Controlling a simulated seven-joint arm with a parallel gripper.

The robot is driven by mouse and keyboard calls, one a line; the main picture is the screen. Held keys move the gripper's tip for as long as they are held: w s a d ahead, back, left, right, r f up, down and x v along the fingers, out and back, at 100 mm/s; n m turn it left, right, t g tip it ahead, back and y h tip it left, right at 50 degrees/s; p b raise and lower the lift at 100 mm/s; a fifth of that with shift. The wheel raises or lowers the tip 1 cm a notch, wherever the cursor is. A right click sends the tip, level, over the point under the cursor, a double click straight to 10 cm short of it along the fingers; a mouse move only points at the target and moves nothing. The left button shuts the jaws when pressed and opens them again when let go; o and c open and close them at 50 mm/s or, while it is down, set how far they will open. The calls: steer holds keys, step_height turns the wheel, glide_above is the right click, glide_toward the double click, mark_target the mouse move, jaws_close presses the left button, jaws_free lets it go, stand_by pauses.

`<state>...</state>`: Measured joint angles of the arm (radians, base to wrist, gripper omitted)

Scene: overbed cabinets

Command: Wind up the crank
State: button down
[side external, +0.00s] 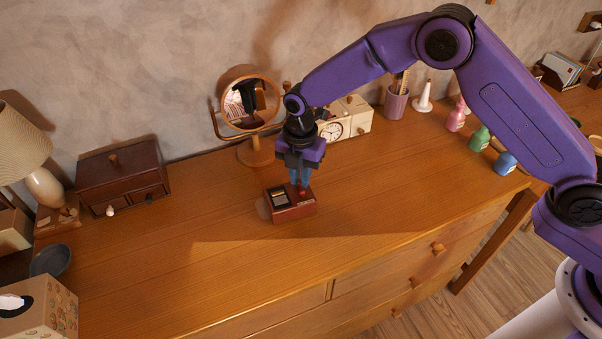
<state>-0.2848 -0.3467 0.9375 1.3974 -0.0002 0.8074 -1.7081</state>
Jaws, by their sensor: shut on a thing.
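A small dark red-brown box (289,212), with a dark recessed window in its top, sits on the wooden dresser top. It looks like a music box. A small red knob (303,194) shows at its top right, and I take it to be part of the crank. My gripper (301,184) points straight down over the right part of the box, its blue fingertips shut at the crank. The fingers hide most of the crank, so its arm and angle cannot be made out.
A brown drawer chest (122,176) is at the left. Small coloured bottles (480,138) stand at the right. The dresser top (200,260) around the box is clear.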

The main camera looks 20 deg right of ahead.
mark_target(300, 181)
stand_by(0.3)
steer(key=c, duration=1.1)
jaws_free()
step_height(300, 181, up, 18)
steer(key=shift+f, duration=0.25)
